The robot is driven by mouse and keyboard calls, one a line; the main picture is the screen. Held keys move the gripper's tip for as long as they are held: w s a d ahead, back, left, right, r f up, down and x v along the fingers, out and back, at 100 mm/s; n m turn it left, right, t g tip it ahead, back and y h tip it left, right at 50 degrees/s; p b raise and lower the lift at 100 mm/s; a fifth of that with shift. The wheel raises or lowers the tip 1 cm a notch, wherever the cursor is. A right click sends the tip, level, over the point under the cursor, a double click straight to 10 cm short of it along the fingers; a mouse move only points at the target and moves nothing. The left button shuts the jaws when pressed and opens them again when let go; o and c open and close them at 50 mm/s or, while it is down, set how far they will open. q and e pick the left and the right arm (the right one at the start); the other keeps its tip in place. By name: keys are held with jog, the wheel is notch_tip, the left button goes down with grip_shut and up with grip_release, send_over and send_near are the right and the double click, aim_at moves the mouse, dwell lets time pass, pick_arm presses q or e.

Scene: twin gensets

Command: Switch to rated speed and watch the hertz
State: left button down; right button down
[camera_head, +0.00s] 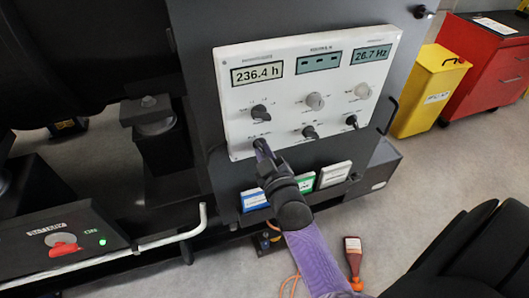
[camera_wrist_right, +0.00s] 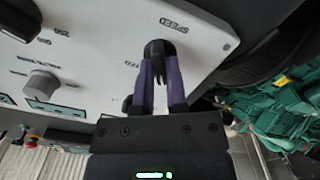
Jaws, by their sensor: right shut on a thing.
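A white control panel (camera_head: 285,118) on the dark genset carries three displays and several knobs. The hertz display (camera_head: 372,54) at its top right reads 26.7 Hz. The left display (camera_head: 257,74) reads 236.4 h and the middle display (camera_head: 319,64) shows dashes. My right gripper (camera_head: 262,150) reaches up to the lower left corner of the panel. Its purple fingers are shut on a black knob (camera_wrist_right: 160,48), which the wrist view shows between the fingertips. In the head view the fingers partly hide this knob. My left gripper is not in view.
Other knobs sit close by, such as a black one (camera_head: 260,112) just above. Blue, green and white labelled plates (camera_head: 306,182) are below the panel. A battery switch (camera_head: 62,249) with a green lamp is lower left. A yellow bin (camera_head: 428,92) and red cabinet (camera_head: 488,60) stand right.

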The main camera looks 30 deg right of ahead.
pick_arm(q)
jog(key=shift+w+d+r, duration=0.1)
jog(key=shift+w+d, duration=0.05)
pick_arm(e)
jog(key=shift+m, duration=0.4)
jog(key=m+p, duration=0.2)
jog(key=m, duration=0.1)
jog(key=shift+r, duration=0.1)
jog(key=shift+m+p, duration=0.35)
jog(key=shift+m, duration=0.55)
jog(key=m, duration=0.3)
jog(key=shift+p, duration=0.4)
jog(key=shift+m, duration=1.1)
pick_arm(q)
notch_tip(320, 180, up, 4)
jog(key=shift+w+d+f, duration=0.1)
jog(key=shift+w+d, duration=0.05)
pick_arm(e)
jog(key=shift+m, duration=0.5)
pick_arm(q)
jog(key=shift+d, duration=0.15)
